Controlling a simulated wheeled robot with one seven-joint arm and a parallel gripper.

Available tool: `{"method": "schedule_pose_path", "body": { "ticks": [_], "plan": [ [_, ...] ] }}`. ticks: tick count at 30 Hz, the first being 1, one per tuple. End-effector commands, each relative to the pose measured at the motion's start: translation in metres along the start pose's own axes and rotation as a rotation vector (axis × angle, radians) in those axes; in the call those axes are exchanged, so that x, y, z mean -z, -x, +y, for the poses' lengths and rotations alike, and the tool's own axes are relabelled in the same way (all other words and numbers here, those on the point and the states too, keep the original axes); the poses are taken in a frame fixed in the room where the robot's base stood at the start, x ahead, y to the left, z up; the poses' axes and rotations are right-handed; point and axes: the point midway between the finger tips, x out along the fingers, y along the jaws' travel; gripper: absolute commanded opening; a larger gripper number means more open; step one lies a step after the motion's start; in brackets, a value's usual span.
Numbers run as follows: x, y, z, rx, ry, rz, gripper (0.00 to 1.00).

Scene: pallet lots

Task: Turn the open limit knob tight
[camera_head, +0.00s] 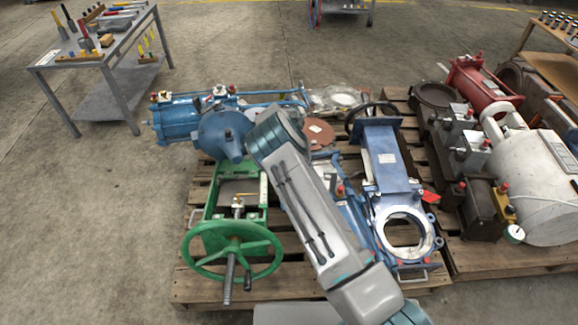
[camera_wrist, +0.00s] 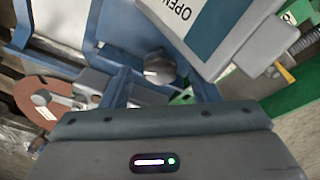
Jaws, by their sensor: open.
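In the wrist view, a grey, round knob (camera_wrist: 159,68) sits beside a white and teal plate (camera_wrist: 190,22) that reads "OPEN". My gripper (camera_wrist: 162,82) is open, with its two blue fingers to the left and right of the knob. The knob appears between the fingers, and I cannot tell whether they touch it. In the head view my own arm hides my gripper and the knob, near the blue actuator (camera_head: 222,135).
A green valve with a handwheel (camera_head: 232,250) and a blue gate valve (camera_head: 385,160) flank my arm on a wooden pallet (camera_head: 190,285). A second pallet at right holds a white cylinder (camera_head: 530,180). A tool table (camera_head: 105,60) stands back left. The floor at left is clear.

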Motion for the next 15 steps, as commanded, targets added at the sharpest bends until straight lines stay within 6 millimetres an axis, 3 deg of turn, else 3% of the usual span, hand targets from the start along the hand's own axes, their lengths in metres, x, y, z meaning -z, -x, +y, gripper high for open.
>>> {"method": "schedule_pose_path", "body": {
  "ticks": [11, 15],
  "plan": [
    [0.0001, -0.0064, -0.0001, 0.000, 0.001, 0.000, 0.56],
    [0.0001, -0.0063, -0.0002, 0.000, 0.001, 0.000, 0.19]
  ]
}}
